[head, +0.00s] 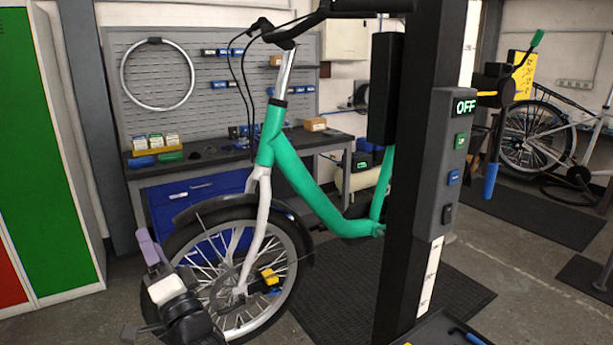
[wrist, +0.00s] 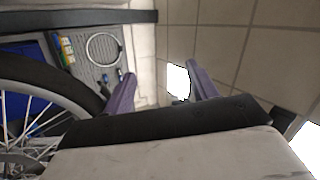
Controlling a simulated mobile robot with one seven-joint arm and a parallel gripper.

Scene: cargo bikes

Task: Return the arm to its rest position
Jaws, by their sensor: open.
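My gripper (head: 148,243) is at the lower left of the head view, in front of the green bike's front wheel (head: 272,222). Its purple fingers point up. In the wrist view my gripper (wrist: 161,85) has its two purple fingers spread apart with nothing between them. The wheel's black tyre (wrist: 75,82) and spokes show at the left of the wrist view, beside the left finger. The green bike frame (head: 310,190) is upright beside a black post. I cannot tell from these frames whether my arm touches the wheel.
A workbench (head: 225,160) with blue drawers stands behind the wheel, under a pegboard (head: 200,75). A green locker (head: 50,150) is at the left. Bare floor (head: 75,322) shows at the lower left.

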